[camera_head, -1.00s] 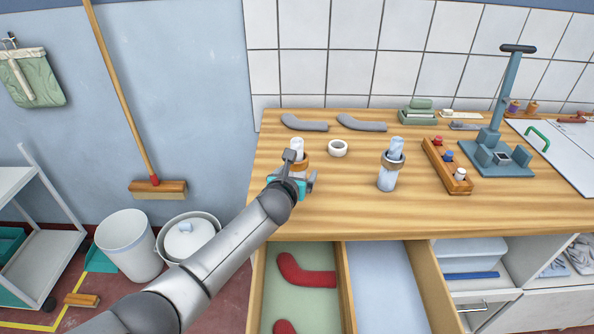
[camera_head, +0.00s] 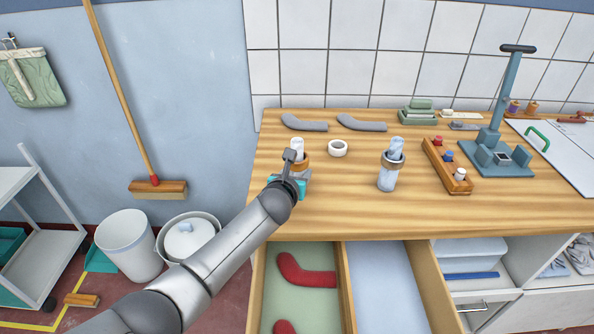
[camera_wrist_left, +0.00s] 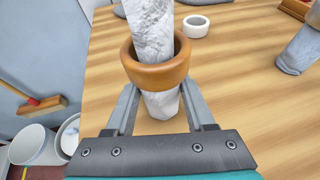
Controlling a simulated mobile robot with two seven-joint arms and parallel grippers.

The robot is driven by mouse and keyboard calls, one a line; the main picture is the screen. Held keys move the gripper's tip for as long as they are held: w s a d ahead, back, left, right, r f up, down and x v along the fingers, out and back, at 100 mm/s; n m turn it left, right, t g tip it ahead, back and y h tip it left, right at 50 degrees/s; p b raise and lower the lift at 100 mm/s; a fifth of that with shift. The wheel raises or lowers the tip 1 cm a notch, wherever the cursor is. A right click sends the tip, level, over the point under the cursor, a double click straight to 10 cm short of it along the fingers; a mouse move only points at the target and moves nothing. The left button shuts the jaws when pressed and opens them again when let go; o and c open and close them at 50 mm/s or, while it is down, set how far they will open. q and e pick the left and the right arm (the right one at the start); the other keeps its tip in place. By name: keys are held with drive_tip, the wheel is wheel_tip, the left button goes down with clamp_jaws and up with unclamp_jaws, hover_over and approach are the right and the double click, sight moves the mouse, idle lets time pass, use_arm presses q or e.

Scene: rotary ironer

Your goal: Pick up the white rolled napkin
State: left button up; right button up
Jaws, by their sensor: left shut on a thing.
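The white rolled napkin (camera_head: 297,144) stands upright near the left end of the wooden table. A brown wooden ring (camera_wrist_left: 157,70) sits around it. My left gripper (camera_head: 298,172) is at the napkin, in front of it in the head view. In the left wrist view its two fingers lie on either side of the napkin (camera_wrist_left: 160,102), just below the ring, and are shut on it. The fingertips are partly hidden by the ring. In the head view my gripper hides the napkin's lower part. My right gripper is not in view.
A bluish rolled napkin (camera_head: 388,179) with a grey ring stands to the right. A loose white ring (camera_head: 338,148) lies between them. Grey curved pieces (camera_head: 304,123) lie behind. A wooden block with knobs (camera_head: 446,167) is farther right. Open drawers (camera_head: 385,285) jut out below the table's front edge.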

sight(298, 139)
use_arm(q)
clamp_jaws()
wheel_tip(298, 139, up, 10)
drive_tip(key=shift+r, duration=0.1)
idle(0.4)
wheel_tip(298, 139, down, 7)
drive_tip(key=shift+f, duration=0.1)
idle(0.3)
drive_tip(key=shift+f, duration=1.35)
drive_tip(key=shift+f, duration=0.15)
